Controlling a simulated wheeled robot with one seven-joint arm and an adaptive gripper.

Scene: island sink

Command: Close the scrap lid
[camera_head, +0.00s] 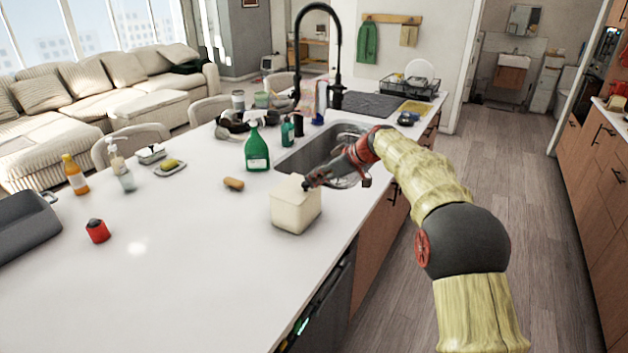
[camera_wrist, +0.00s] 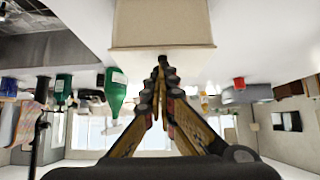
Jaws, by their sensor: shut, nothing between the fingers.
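The scrap bin (camera_head: 296,211) is a small cream box standing on the white island, beside the sink. Its cream lid (camera_head: 290,187) appears to lie across the top; I cannot tell whether it is fully seated. My gripper (camera_head: 308,184) is at the bin's top right edge, with its fingers pointing left. The picture from the wrist is upside down; there the bin (camera_wrist: 160,22) fills the top middle, and the fingertips (camera_wrist: 163,66) are together and empty, close to its edge. Whether they touch the lid is unclear.
The sink (camera_head: 335,150) with a tall black faucet (camera_head: 337,50) lies behind the bin. A red can (camera_head: 97,231) is farther left. The counter in front is clear.

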